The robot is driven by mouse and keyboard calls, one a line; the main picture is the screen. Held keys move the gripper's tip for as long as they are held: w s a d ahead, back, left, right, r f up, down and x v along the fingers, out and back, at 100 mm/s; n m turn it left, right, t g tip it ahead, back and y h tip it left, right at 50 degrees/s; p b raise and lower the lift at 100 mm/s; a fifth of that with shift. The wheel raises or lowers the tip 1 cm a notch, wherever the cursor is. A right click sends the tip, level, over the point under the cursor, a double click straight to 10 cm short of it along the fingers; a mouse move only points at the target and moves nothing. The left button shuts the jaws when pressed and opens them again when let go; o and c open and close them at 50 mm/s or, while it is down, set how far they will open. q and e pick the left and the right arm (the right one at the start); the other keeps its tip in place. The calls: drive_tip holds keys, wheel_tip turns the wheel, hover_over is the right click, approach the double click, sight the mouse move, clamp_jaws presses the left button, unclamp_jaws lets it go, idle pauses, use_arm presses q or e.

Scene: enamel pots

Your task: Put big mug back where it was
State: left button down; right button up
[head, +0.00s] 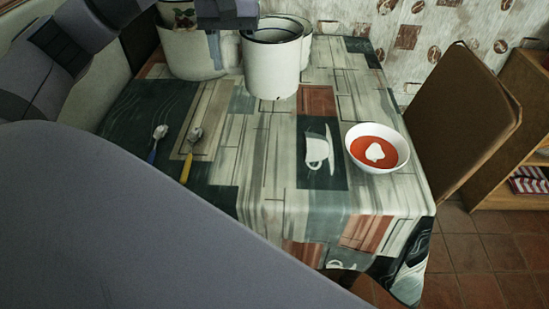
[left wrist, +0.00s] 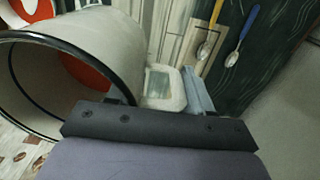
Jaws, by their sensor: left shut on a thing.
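The big mug (head: 271,68) is white with a dark rim and stands upright at the back of the table. It also shows large on the left of the left wrist view (left wrist: 118,45). My left gripper (head: 226,34) is on the mug's left side in the head view. In the left wrist view the gripper (left wrist: 160,98) is shut on the mug's pale handle (left wrist: 165,88), with a finger on either side. I cannot tell whether the mug's base touches the cloth. My right gripper is not in view.
A white pot (head: 305,45) stands close behind the mug, and a decorated pot (head: 188,55) to its left. Two spoons (head: 190,155) lie at left. A bowl of red soup (head: 377,148) stands at right. The middle of the tablecloth (head: 275,165) is clear. A chair (head: 462,110) is at right.

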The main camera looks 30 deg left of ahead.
use_arm(q)
drive_tip(key=shift+f, duration=0.2)
drive_tip(key=shift+f+b, duration=2.4)
drive_tip(key=shift+f, duration=7.35)
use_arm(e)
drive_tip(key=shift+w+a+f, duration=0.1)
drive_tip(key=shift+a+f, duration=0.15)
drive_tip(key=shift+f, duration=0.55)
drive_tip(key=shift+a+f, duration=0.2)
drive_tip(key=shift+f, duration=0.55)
use_arm(q)
drive_tip(key=shift+f, duration=0.1)
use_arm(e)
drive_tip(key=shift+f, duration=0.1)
use_arm(q)
drive_tip(key=c, duration=0.9)
unclamp_jaws()
drive_tip(key=shift+f, duration=0.15)
drive_tip(key=o, duration=0.4)
drive_tip(key=shift+o, duration=0.2)
